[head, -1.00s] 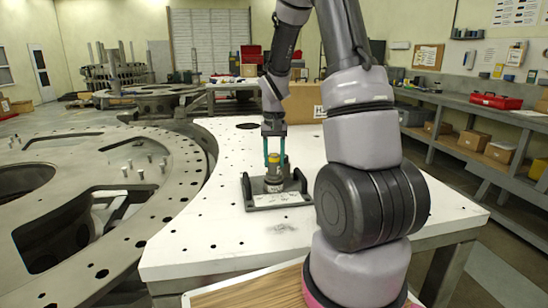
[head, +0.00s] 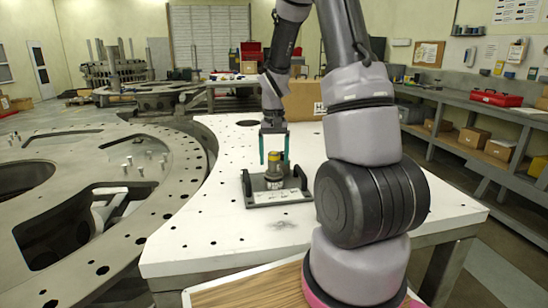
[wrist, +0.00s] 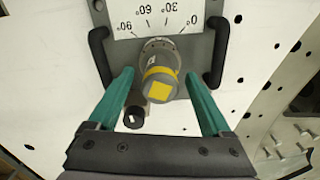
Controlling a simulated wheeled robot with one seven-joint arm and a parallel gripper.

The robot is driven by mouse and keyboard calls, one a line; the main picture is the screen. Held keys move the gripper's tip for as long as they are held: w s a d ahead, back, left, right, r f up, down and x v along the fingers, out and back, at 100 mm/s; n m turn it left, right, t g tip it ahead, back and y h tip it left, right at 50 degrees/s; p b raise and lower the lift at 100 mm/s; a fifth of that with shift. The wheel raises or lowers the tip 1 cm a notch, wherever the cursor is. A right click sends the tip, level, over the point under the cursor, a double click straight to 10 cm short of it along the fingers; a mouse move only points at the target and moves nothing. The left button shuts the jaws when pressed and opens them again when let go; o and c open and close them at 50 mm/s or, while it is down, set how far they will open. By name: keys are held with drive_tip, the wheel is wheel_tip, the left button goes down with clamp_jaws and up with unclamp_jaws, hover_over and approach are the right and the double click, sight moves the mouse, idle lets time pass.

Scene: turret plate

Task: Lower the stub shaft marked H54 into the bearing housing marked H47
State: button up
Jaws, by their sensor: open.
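The stub shaft (head: 273,157) has a grey body with a yellow band and a yellow square on its end. It stands upright at the bearing housing (head: 274,183) on the white table; I cannot tell how deep it sits. In the wrist view the shaft (wrist: 159,90) lies between the two green fingers, with gaps on both sides. The housing's round grey flange (wrist: 157,46) shows just beyond it. My gripper (head: 275,160) is open, its fingers beside the shaft's upper part; it also shows in the wrist view (wrist: 165,82). No H54 or H47 marking is readable.
The housing's grey base has two black handles (wrist: 217,50) and a white angle scale (wrist: 155,17). A small black cylinder (wrist: 134,117) is beside the shaft. The white table (head: 220,225) is largely clear in front. A cardboard box (head: 304,100) stands behind.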

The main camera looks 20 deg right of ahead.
wheel_tip(320, 180, up, 11)
drive_tip(key=shift+f, duration=0.1)
idle(0.3)
idle(0.6)
